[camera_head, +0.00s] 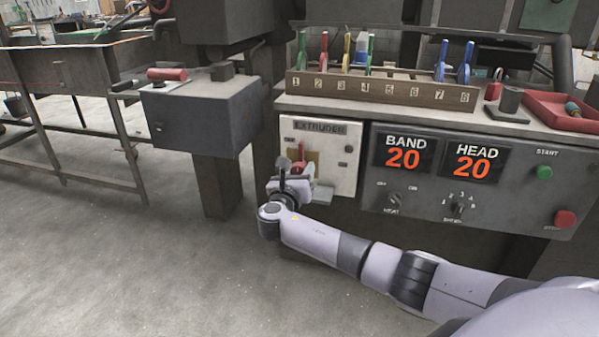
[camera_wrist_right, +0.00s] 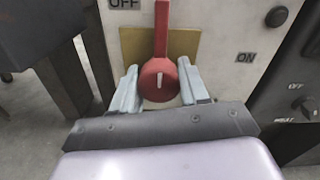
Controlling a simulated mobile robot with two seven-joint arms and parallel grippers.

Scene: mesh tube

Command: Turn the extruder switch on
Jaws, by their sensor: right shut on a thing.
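The extruder panel (camera_head: 345,160) is a light plate on the machine's front. On it sits the red extruder switch (camera_head: 300,152), with a round hub and a straight handle. In the right wrist view the switch (camera_wrist_right: 160,80) lies over a brass-coloured plate, its handle pointing up in the picture. The OFF label (camera_wrist_right: 124,4) is at upper left and the ON label (camera_wrist_right: 246,57) at right. My right gripper (camera_wrist_right: 160,84) has a finger on each side of the red hub and is shut on it. It partly hides the switch in the head view. My left gripper is not in view.
Right of the panel is a control box with BAND (camera_head: 403,153) and HEAD (camera_head: 473,161) displays, both reading 20, and green and red buttons. A numbered wooden rack (camera_head: 380,89) stands above. A grey box (camera_head: 205,115) is at left, with open floor below.

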